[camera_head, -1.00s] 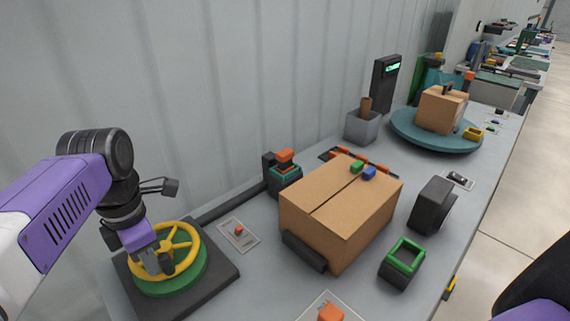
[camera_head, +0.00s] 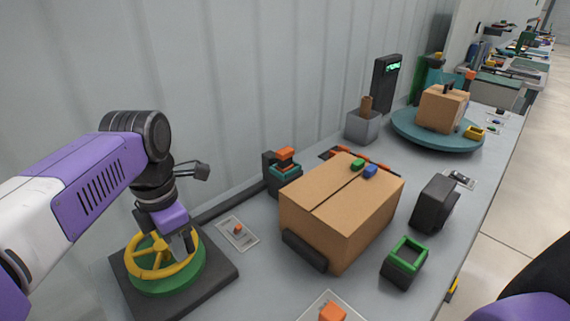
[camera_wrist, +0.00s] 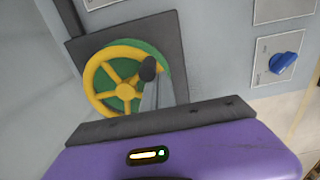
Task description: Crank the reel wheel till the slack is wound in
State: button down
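The reel wheel (camera_head: 147,262) has a yellow rim and spokes and sits on a green drum (camera_head: 178,280) on a dark square plate. It also shows in the wrist view (camera_wrist: 103,74). My gripper (camera_head: 188,242) is low over the right side of the wheel in the head view. In the wrist view, my narrow grey fingers (camera_wrist: 152,90) come together at a dark round crank knob (camera_wrist: 148,68) by the rim. They appear shut on it, though the fingers partly hide the contact. No slack line can be made out.
A cardboard box (camera_head: 340,212) stands right of the wheel, with a small dark and orange device (camera_head: 284,172) behind it. A card with an orange button (camera_head: 238,230) lies close to the wheel plate. The wall is behind. A blue knob (camera_wrist: 282,63) shows in the wrist view.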

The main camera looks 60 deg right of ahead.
jog(key=shift+d, duration=0.15)
jog(key=shift+w+d+b, duration=0.2)
jog(key=shift+d+b, duration=0.15)
jog(key=shift+d, duration=0.55)
jog(key=shift+w+d+b, duration=0.15)
jog(key=shift+d+b, duration=0.15)
jog(key=shift+d, duration=0.55)
jog(key=shift+w+d+b, duration=0.4)
jog(key=shift+w+d, duration=0.9)
jog(key=shift+w+d, duration=0.25)
jog(key=shift+w, duration=0.65)
jog(key=shift+w+d, duration=0.25)
jog(key=shift+w, duration=0.6)
